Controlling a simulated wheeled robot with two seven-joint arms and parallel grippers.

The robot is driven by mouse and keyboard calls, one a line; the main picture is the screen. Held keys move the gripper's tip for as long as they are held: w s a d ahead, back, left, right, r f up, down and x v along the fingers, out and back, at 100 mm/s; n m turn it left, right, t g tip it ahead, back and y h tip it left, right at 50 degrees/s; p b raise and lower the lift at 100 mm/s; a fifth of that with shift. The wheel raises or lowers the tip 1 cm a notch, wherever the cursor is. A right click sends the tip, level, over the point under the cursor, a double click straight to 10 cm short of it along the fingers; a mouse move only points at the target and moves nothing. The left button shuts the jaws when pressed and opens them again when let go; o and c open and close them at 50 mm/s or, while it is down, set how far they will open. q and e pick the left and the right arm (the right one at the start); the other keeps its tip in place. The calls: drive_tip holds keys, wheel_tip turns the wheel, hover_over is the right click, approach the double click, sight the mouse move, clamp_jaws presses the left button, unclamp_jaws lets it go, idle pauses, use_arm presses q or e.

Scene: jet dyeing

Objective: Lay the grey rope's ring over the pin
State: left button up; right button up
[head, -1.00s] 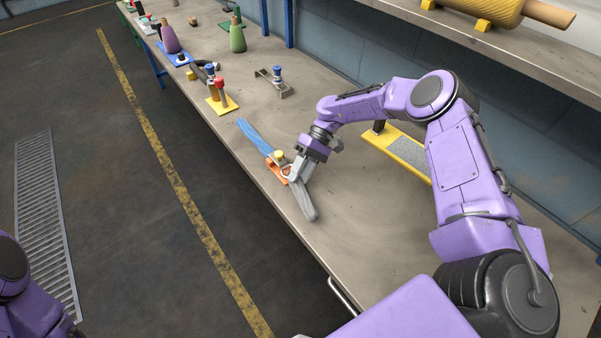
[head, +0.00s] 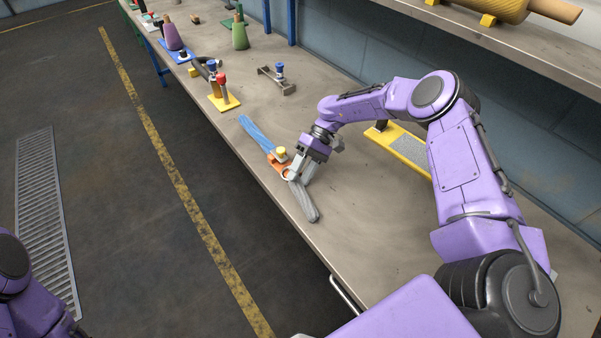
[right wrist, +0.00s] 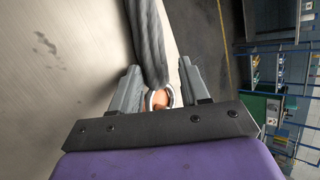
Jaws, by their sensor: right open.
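The grey rope (head: 303,201) lies on the bench near its front edge. The ring (head: 287,174) at its upper end sits beside the orange base (head: 277,163), which carries a yellow-topped knob. A blue rope (head: 262,135) runs from the base's other side. My right gripper (head: 293,176) is open and low over the ring. In the right wrist view, the ring (right wrist: 171,98) lies between the spread fingers, with orange inside it. The pin is not clearly distinguishable, so I cannot tell whether the ring is fully around it. My left gripper is outside the view.
A yellow-framed grey pad (head: 405,150) lies behind my right arm. Farther along are a yellow plate (head: 224,102) with upright pegs and a metal bracket (head: 277,82) with a blue knob. The bench is clear to the right of the grey rope.

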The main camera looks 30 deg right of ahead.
drive_tip(key=shift+s+d+f, duration=0.2)
drive_tip(key=shift+d+f, duration=0.1)
drive_tip(key=shift+f, duration=0.05)
drive_tip(key=shift+w+d+r, duration=0.1)
drive_tip(key=shift+d+r, duration=0.05)
drive_tip(key=b+v, duration=0.2)
drive_tip(key=v, duration=0.8)
drive_tip(key=shift+w+r+b, duration=0.15)
drive_tip(key=shift+r+b, duration=0.2)
drive_tip(key=shift+a, duration=0.2)
